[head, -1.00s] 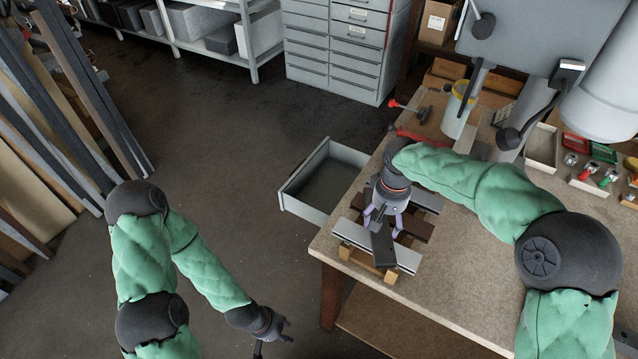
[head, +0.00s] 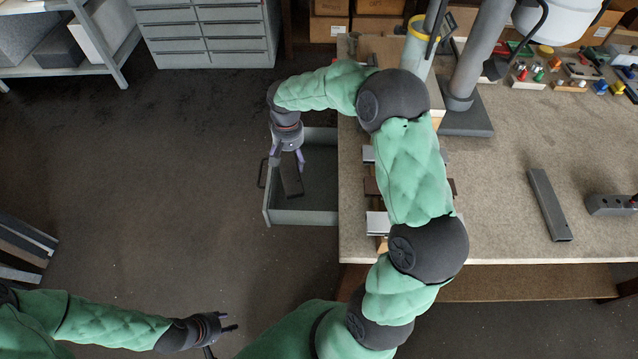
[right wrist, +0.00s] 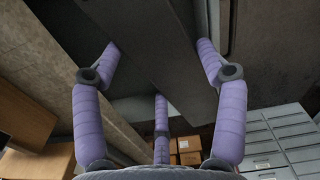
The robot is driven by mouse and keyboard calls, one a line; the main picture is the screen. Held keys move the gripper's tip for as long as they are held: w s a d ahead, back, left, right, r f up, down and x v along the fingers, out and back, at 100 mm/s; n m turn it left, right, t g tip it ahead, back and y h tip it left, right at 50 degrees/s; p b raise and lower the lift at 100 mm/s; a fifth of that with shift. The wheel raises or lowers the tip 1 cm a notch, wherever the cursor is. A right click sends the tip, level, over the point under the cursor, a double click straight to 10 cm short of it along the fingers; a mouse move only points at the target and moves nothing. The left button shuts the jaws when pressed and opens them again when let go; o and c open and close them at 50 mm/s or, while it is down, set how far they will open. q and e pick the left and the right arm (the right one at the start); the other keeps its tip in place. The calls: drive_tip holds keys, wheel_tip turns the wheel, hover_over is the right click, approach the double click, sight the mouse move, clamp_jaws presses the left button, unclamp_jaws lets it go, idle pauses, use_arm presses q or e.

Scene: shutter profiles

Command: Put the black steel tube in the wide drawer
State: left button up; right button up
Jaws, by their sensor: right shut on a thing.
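The black steel tube (head: 291,180) is a dark bar held in my right gripper (head: 287,160), over the open wide drawer (head: 303,217) at the table's left edge. The tube points down the picture and lies within the drawer's outline; I cannot tell whether it touches the drawer floor. In the right wrist view the tube (right wrist: 150,45) runs between the purple fingers, which are closed on it. My left gripper (head: 228,326) is empty, low at the bottom of the head view, with its fingers spread.
Profiles on a stand (head: 376,224) are partly hidden beneath my right arm. A grey bar (head: 549,205) and a block with holes (head: 609,205) lie on the bench (head: 490,225). A cabinet (head: 205,35) stands behind. The floor left of the drawer is clear.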

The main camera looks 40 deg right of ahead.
sight(319, 181)
drive_tip(key=s+d+f+m+b, duration=0.1)
drive_tip(key=d+f+m+b, duration=0.15)
drive_tip(key=d+f, duration=0.6)
drive_tip(key=shift+m, duration=0.35)
drive_tip(key=shift+s+d+f+b, duration=0.1)
drive_tip(key=shift+d+f+b, duration=0.2)
drive_tip(key=shift+f, duration=1)
drive_tip(key=shift+d+f+b, duration=0.1)
drive_tip(key=shift+f+b, duration=0.3)
drive_tip(key=shift+f, duration=0.9)
drive_tip(key=shift+s+d+f+b, duration=0.1)
drive_tip(key=shift+d+f+b, duration=0.2)
drive_tip(key=shift+f, duration=1)
drive_tip(key=shift+a+f, duration=0.1)
drive_tip(key=shift+f, duration=0.15)
drive_tip(key=o, duration=1.7)
drive_tip(key=shift+c, duration=0.2)
